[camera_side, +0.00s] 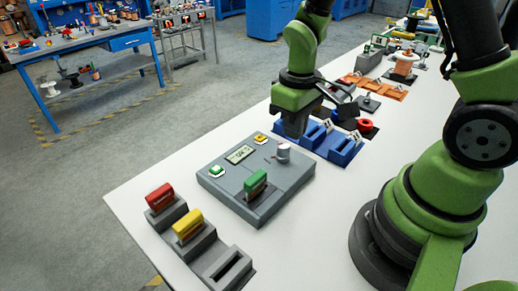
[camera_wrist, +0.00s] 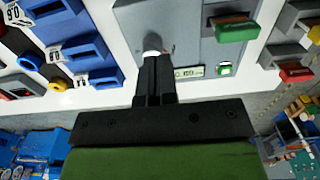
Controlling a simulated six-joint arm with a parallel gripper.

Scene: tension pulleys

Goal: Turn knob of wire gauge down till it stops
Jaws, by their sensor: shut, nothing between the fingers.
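The wire gauge (camera_side: 225,193) is a grey box on the white table, with a small display (camera_side: 240,154), a green button, a yellow button and a green block (camera_side: 256,184) in its slot. Its pale round knob (camera_side: 283,151) stands upright at the right. In the wrist view the knob (camera_wrist: 152,45) shows just beyond my fingertips and is partly hidden by them. My gripper (camera_side: 293,132) is shut and empty, close to the knob; I cannot tell whether it touches. The display (camera_wrist: 189,72) shows digits too small to read surely.
Red (camera_side: 160,197) and yellow (camera_side: 187,225) blocks sit in a grey stepped holder (camera_side: 228,270) at the front left. Blue slotted holders (camera_side: 345,148) stand right behind my gripper, with a red ring (camera_side: 365,125) beyond. The table's left edge is near the gauge.

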